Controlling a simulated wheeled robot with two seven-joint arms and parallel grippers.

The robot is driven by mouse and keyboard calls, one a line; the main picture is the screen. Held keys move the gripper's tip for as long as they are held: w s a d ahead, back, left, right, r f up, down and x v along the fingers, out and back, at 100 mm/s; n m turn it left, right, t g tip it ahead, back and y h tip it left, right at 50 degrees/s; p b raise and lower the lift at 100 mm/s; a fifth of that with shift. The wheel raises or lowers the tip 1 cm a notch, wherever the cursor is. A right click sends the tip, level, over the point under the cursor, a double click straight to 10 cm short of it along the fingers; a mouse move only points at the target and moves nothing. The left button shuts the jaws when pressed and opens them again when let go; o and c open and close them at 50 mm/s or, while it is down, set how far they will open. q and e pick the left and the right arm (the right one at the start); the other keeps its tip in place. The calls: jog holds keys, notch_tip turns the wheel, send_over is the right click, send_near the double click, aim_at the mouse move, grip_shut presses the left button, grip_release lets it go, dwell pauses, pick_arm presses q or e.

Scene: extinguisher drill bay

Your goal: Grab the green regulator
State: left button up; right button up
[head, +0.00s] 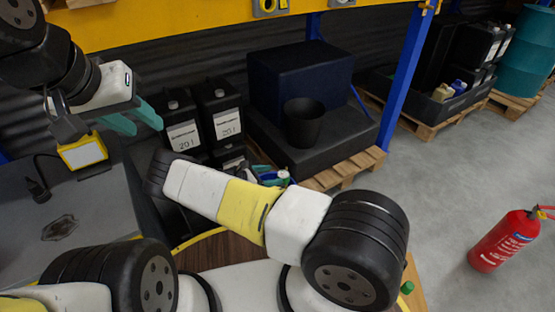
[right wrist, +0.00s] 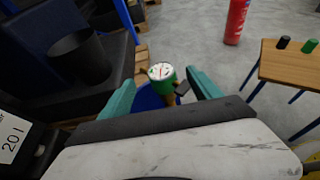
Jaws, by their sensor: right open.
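The green regulator (right wrist: 161,73) has a white round dial with a red needle and a brass-coloured fitting below it. In the right wrist view it lies between the two teal fingers of my right gripper (right wrist: 160,82), which is open, with a gap visible on each side. Something blue is under the regulator. In the head view my right arm covers much of this spot; small green, blue and white shapes show beside the arm, too small to tell apart. My left gripper (head: 132,118) is open and empty at the left, above a grey case.
A black pot (head: 303,122) stands on a dark block on a pallet (head: 347,170). Black canisters (head: 182,122) stand left of it. A red extinguisher (head: 505,240) stands on clear floor at right. A wooden table (right wrist: 290,68) holds green and black cylinders.

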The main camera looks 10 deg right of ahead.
aim_at(282, 175)
jog(key=x, duration=0.5)
jog(key=shift+d+f, duration=0.15)
jog(key=shift+f, duration=0.2)
jog(key=shift+r, duration=0.1)
grip_shut()
